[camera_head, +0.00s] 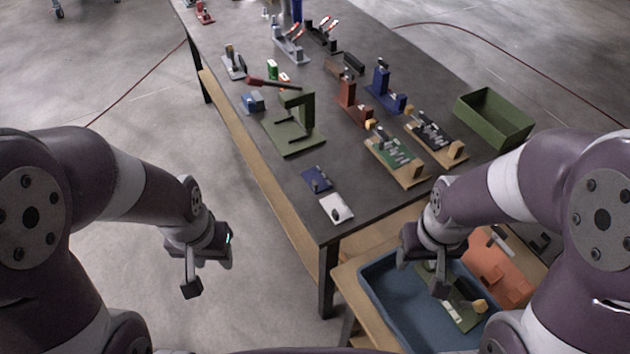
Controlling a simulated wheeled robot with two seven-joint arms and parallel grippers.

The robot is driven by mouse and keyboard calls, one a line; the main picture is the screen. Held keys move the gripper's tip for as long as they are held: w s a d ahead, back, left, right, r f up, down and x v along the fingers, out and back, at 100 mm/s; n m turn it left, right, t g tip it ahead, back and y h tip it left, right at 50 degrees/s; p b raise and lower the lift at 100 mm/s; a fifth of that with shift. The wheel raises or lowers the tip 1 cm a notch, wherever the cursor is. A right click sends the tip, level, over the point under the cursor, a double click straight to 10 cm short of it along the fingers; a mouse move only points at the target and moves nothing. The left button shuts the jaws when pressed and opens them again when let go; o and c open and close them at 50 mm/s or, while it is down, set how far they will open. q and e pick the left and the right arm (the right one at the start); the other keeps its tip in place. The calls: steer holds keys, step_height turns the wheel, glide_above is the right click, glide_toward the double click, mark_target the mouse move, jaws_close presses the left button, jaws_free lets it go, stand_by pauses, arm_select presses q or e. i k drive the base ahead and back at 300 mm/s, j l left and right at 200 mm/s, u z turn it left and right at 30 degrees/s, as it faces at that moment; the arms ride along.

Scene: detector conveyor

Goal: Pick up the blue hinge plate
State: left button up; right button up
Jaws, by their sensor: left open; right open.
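A small dark blue plate (317,179), which looks like the blue hinge plate, lies flat near the front left edge of the dark table. A small detail shows on its top, too small to make out. My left gripper (208,272) is open and empty, hanging over the floor to the left of the table, apart from the plate. My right gripper (421,271) is open above the blue bin, to the right of and nearer than the plate. Nothing hides the plate.
A white plate with a dark part (336,208) lies just in front of the blue plate. A green stand (293,133) is behind it. Fixtures on wooden bases (397,160) and a green box (493,117) stand to the right. A blue bin (378,294) sits on a lower bench.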

mark_target(317, 181)
steer(key=z, duration=2.85)
steer(key=j+z, duration=0.1)
steer(key=z, duration=0.75)
steer(key=k+z, duration=0.1)
steer(key=z, duration=0.3)
steer(key=k+j, duration=0.35)
steer(key=k, duration=0.15)
steer(key=k+j+z, duration=0.1)
steer(key=k+j, duration=0.25)
steer(key=k, duration=0.15)
steer(key=k+j, duration=0.3)
steer(key=k, duration=0.2)
steer(key=k+j, duration=0.35)
steer(key=k, duration=0.15)
steer(key=k+j+z, duration=0.1)
steer(key=k+j, duration=0.2)
steer(key=k, duration=0.2)
